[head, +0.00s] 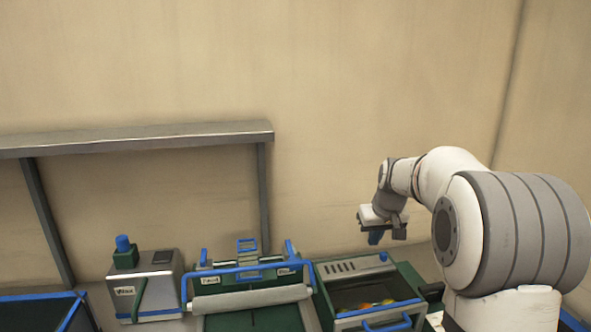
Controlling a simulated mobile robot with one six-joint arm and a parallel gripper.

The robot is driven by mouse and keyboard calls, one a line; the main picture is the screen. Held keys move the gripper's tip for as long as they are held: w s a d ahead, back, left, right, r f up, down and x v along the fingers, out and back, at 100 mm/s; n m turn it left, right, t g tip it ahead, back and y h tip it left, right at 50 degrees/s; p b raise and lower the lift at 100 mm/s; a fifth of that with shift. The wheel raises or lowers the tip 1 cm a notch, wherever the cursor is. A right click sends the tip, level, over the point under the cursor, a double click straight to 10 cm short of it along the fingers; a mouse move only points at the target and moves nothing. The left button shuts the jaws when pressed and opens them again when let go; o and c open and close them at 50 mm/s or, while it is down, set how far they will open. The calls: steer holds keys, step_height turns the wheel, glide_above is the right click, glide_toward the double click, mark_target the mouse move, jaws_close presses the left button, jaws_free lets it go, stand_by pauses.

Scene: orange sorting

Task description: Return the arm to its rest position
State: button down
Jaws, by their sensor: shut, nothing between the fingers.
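My gripper (375,238) hangs at the end of my white and grey arm, right of the middle in the head view. It is shut and empty, with the fingers pointing down. It is above the back of a green and grey machine (352,268) that has a blue-edged opening in front. Small orange and yellow items (375,304) show inside that opening, too small to tell apart. The gripper appears apart from the machine.
A green station with a pale roller (250,298) and blue rails stands left of that machine. Further left are a grey box with a blue knob (123,243) and a dark blue-rimmed bin (40,312). A metal shelf frame (135,140) is by the wall. The space above the machines is clear.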

steer(key=s+a+f, duration=0.1)
steer(key=s+a, duration=0.1)
steer(key=s, duration=1.5)
steer(key=s+a+f+m, duration=0.1)
steer(key=s+a+f, duration=0.1)
steer(key=s, duration=1.4)
steer(key=shift+s+a+g+h+b, duration=0.35)
steer(key=shift+a+b, duration=0.1)
steer(key=shift+a, duration=0.15)
